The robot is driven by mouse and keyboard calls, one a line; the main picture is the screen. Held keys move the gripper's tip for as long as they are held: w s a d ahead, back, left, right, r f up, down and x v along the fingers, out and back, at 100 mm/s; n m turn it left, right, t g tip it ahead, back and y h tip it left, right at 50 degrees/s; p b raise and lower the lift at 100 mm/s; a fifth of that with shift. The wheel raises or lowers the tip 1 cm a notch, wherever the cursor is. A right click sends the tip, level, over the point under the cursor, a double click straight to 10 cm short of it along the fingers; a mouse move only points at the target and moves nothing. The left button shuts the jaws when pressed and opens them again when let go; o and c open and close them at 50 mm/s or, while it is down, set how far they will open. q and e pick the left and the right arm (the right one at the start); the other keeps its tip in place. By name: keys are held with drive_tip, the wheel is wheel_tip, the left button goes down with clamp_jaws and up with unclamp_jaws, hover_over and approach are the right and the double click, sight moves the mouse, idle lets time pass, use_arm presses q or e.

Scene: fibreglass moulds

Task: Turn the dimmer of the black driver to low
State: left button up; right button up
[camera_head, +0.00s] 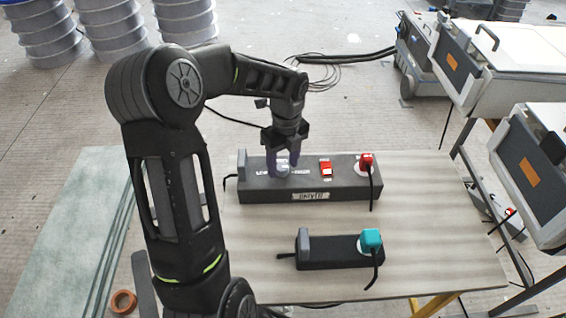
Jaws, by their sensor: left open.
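The black driver (340,190) is a long dark box at the back of the table. Its top has white lettering, a red switch (326,169) and a red plug (366,161) with a black cable at the right end. The dimmer knob (283,171) is on its top, left of the switch, mostly hidden by my fingers, so its setting cannot be read. My left gripper (284,164) points down over the knob with its fingers open on either side of it. I cannot tell whether they touch it. My right gripper is out of view.
A smaller black box (330,254) with a teal plug (371,238) sits nearer on the table (440,230). The table's right side is clear. White-lidded cases (500,60) stand at the right. An orange ring (123,302) lies at the lower left.

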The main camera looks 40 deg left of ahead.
use_arm(q)
drive_tip(key=shift+f, duration=0.1)
clamp_jaws()
idle(0.6)
